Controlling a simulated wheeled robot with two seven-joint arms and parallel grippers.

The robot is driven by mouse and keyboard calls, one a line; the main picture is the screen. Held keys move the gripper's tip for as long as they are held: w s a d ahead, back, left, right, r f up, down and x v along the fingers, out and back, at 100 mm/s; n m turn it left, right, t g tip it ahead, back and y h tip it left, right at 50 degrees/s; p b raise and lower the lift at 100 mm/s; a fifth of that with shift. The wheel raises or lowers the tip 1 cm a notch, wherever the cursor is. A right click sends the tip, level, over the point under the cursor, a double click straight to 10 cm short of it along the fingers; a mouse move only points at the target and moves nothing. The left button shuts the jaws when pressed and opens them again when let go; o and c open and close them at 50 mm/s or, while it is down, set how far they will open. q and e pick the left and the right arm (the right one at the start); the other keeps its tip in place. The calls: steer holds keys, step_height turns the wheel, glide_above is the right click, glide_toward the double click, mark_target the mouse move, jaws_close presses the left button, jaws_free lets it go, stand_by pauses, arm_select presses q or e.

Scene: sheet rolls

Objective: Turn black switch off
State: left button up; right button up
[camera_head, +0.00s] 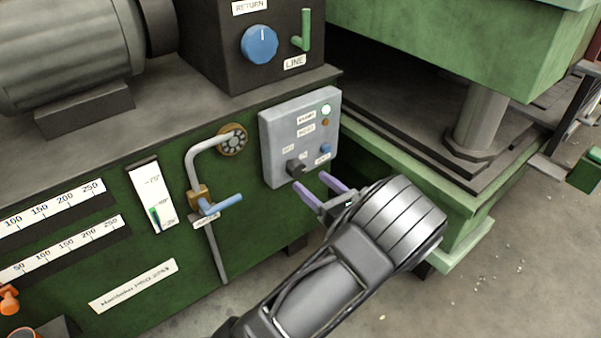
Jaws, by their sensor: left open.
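The black switch (296,166) is a small dark knob at the lower left of a grey control panel (272,140) on the front of the green machine. Small labels sit above it, too small to read for certain. My left gripper (316,184) is open, its two purple fingers pointing up and left at the panel's lower edge. The left finger's tip is just below the black switch, and the right finger's tip is below a blue knob (325,149). I cannot tell whether either finger touches the panel. My right gripper is not in view.
A bent grey pipe with a blue-handled valve (221,205) stands left of the panel. A dark box with a blue dial (259,44) and green lever (306,30) is above. A green press (470,40) with a thick column is at right. Concrete floor (500,290) is open at lower right.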

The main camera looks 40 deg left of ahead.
mark_target(300, 172)
arm_select(q)
steer(key=b+x, duration=0.1)
steer(key=x, duration=0.4)
steer(key=shift+a+f, duration=0.1)
steer(key=shift+a, duration=0.05)
steer(key=shift+w+a+b, duration=0.2)
steer(key=shift+a+b, duration=0.1)
steer(key=shift+a, duration=0.25)
steer(key=c, duration=1.4)
